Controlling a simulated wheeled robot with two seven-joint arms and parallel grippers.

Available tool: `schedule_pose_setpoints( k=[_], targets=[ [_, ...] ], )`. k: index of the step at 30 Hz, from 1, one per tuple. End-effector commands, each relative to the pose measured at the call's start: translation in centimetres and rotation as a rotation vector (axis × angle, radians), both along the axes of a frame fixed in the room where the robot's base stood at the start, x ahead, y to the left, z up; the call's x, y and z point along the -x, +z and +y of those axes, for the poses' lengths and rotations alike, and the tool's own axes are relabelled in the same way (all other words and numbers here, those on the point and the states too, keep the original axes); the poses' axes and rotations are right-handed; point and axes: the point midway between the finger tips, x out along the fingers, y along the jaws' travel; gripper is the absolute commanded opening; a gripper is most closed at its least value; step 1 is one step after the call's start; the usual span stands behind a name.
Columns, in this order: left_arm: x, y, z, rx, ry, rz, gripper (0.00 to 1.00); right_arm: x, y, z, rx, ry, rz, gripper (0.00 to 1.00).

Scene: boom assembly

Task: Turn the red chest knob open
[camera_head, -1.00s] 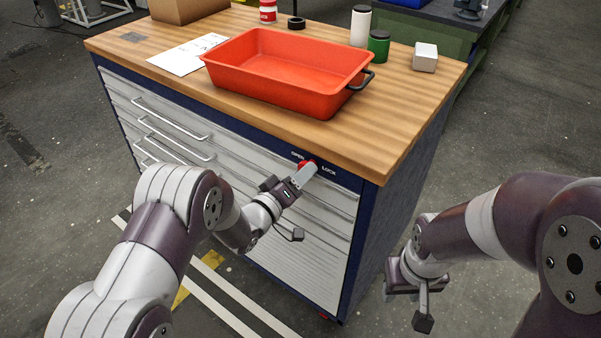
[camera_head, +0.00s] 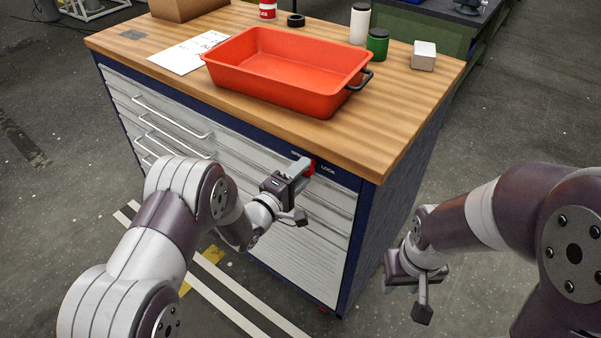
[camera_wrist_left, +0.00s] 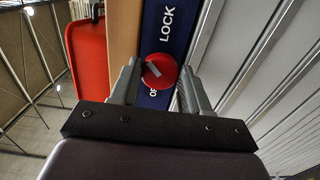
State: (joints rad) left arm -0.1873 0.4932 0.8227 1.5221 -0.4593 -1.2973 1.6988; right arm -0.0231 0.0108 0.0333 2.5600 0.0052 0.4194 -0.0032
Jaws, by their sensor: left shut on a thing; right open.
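The red chest knob (camera_wrist_left: 158,71) sits on the dark blue top strip of the chest (camera_head: 366,215), between the OPEN and LOCK labels. In the left wrist view it lies between my two left fingers, and a pale bar marks its face at a slant. In the head view the knob (camera_head: 309,167) is partly hidden by my left gripper (camera_head: 302,168), which is shut on it. My right gripper (camera_head: 388,285) is open and empty, low to the right of the chest, with its fingers only partly visible.
A red tray (camera_head: 230,77) with a dark handle stands on the wooden top. A white box (camera_head: 424,56), a green jar (camera_head: 377,45) and a white jar (camera_head: 360,24) stand behind it. Drawer handles (camera_head: 170,118) stick out along the chest front. Floor is clear at right.

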Motion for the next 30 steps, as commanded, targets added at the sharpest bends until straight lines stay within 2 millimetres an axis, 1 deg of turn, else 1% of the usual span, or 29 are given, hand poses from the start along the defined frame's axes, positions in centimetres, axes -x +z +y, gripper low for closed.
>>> schedule_pose_setpoints(
  k=[16, 17, 18, 19, 27, 30],
  targets=[
    [0.03, -0.09, 0.01, 0.017, 0.000, 0.015, 0.16, 0.00, 0.06, 0.00, 0.000, 0.000, 0.000, 0.43],
    [0.02, -0.08, 0.02, 0.017, 0.000, 0.015, 0.56, 0.00, 0.06, 0.00, 0.000, 0.000, 0.000, 0.43],
    [0.02, -0.08, 0.02, 0.017, 0.000, 0.015, 0.69, 0.00, 0.06, 0.00, 0.000, 0.000, 0.000, 0.43],
    [0.02, -0.08, 0.02, 0.017, 0.000, 0.015, 0.72, 0.00, 0.06, 0.00, 0.000, 0.000, 0.000, 0.43],
    [0.08, -0.04, 0.07, 0.016, 0.000, 0.013, 0.72, 0.00, 0.06, 0.00, 0.000, 0.000, 0.000, 0.43],
    [0.88, -0.06, 0.73, 0.016, 0.001, 0.013, 0.72, 0.00, -0.02, 0.00, 0.000, 0.000, 0.000, 0.43]
  ],
)
